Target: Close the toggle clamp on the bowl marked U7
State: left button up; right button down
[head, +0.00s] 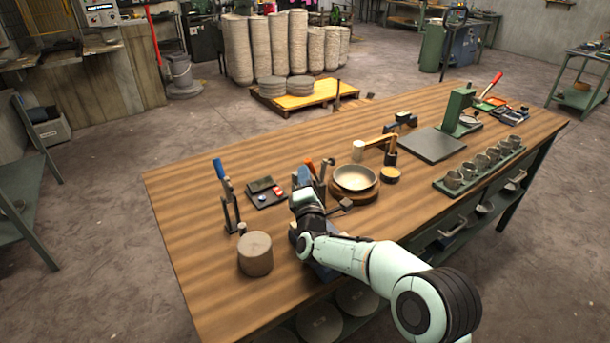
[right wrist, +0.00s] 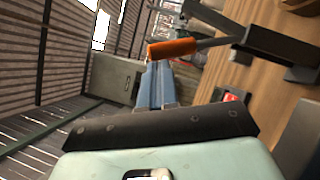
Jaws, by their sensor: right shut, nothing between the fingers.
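A shallow bowl (head: 355,177) sits on a round wooden chuck (head: 351,195) at the middle of the bench. No U7 mark is readable. Beside its left side stands a toggle clamp with an orange handle (head: 310,165); the handle also shows in the right wrist view (right wrist: 172,48), with its grey lever running right to the clamp body (right wrist: 283,45). My right gripper (head: 303,178) is shut and empty, close to the orange handle. Its blue fingers (right wrist: 156,82) point toward the handle; contact cannot be told. My arm hides part of the clamp. My left gripper is out of view.
Another upright clamp with a blue handle (head: 222,175) stands at the left, behind a brown cylinder (head: 255,253). A dark tray (head: 265,193) lies between the clamps. A green press (head: 457,110) and a rack of cups (head: 480,170) stand right. The bench's left end (head: 180,200) is clear.

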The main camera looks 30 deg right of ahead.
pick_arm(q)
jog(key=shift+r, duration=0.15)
pick_arm(e)
jog(key=shift+d+r, duration=0.1)
jog(key=shift+r, duration=0.05)
